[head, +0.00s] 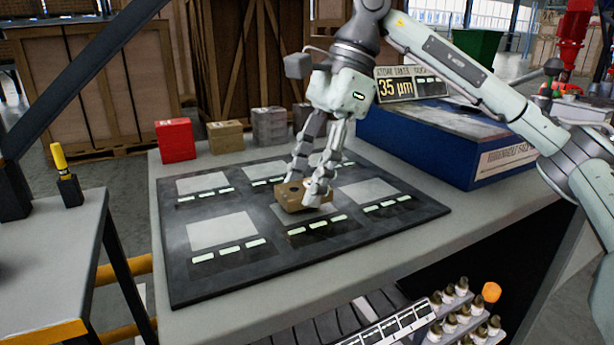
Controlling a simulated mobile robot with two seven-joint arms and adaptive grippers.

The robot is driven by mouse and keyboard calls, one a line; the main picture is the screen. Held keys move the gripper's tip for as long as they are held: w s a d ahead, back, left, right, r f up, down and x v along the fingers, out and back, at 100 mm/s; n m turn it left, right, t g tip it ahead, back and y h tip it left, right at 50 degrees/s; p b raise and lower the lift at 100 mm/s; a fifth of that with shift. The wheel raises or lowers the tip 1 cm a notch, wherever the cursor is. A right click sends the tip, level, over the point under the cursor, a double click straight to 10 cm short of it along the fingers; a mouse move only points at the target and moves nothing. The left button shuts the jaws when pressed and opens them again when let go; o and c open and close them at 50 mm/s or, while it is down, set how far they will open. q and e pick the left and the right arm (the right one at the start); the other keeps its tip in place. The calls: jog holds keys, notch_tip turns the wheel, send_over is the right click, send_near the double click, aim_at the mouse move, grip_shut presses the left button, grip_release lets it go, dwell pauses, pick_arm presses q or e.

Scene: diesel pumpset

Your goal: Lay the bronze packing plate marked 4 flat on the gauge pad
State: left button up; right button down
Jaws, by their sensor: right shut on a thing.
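My right gripper (308,190) comes down from above and is shut on a bronze-brown block (292,197). The block is low over, or resting on, the front middle light pad (290,214) of a dark board (300,262); I cannot tell if it touches. It looks slightly tilted, and its top shows a dark round spot. No number on it can be read. The board has several light grey pads with pale label strips, and I cannot tell which of them is the gauge pad. My left gripper is not in view.
Red (175,140), tan (226,137) and grey (269,126) blocks stand along the bench's back edge, with another brown one partly behind my gripper. A blue case (440,140) and a "35 µm" sign (396,88) stand at right. The board's front left is clear.

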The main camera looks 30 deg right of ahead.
jog(key=shift+f+b, duration=0.3)
jog(key=shift+f, duration=0.05)
jog(key=shift+f, duration=0.35)
jog(key=shift+b, duration=0.35)
jog(key=c, duration=0.8)
grip_release()
jog(key=shift+o, duration=0.2)
jog(key=v, duration=1.2)
jog(key=shift+r, duration=0.1)
notch_tip(320, 180, up, 6)
jog(key=p, duration=0.7)
